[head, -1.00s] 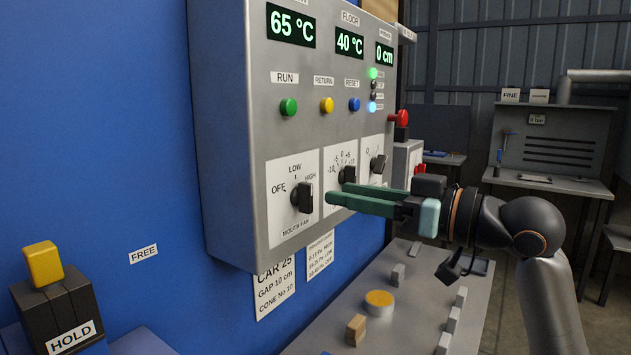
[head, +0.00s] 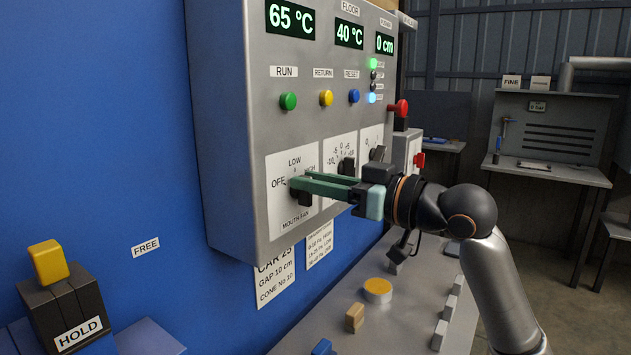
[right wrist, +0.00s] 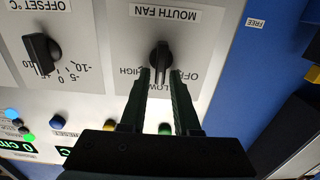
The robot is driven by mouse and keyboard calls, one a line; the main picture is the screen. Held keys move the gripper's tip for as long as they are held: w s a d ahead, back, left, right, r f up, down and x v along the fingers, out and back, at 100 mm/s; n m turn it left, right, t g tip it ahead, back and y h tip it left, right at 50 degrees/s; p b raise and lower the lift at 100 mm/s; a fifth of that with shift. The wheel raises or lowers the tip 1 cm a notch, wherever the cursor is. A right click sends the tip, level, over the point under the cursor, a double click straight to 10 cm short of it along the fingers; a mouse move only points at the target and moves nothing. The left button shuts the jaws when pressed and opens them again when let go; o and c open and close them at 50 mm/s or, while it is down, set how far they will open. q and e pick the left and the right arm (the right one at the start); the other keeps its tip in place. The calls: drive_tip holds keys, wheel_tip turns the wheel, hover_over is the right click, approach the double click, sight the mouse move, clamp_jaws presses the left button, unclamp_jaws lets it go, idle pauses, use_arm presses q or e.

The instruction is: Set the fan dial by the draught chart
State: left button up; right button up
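The mouth fan dial (head: 302,198) is a black knob on a white plate marked OFF, LOW and HIGH, low on the grey panel. In the right wrist view, upside down, its grip (right wrist: 160,58) lies along the line to LOW. My right gripper (head: 297,185) is at the dial and partly hides it. In the right wrist view its green fingertips (right wrist: 161,76) stand open on either side of the knob's end, with narrow gaps. A chart card (head: 320,243) with small lines in Pa hangs below the panel. My left gripper is out of view.
Two more black dials (head: 347,167) sit right of the fan dial, close to my fingers. RUN, RETURN and RESET buttons (head: 288,101) are above. A desk with blocks and a yellow button (head: 378,287) lies below.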

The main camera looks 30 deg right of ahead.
clamp_jaws()
use_arm(q)
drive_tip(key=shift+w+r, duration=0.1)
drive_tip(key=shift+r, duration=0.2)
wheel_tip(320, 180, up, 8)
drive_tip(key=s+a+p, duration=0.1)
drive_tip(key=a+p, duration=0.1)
drive_tip(key=p, duration=0.8)
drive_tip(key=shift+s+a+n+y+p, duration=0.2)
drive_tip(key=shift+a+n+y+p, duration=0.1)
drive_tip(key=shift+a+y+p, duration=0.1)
use_arm(e)
drive_tip(key=shift+w+d+f+m, duration=0.15)
drive_tip(key=shift+d+m, duration=0.1)
drive_tip(key=shift+m, duration=1.75)
drive_tip(key=shift+w+d+f+m, duration=0.1)
drive_tip(key=shift+d+f+m, duration=0.1)
drive_tip(key=shift+m, duration=1.8)
drive_tip(key=shift+w+d+f+m, duration=0.1)
drive_tip(key=shift+d+m, duration=0.15)
drive_tip(key=shift+m, duration=1.75)
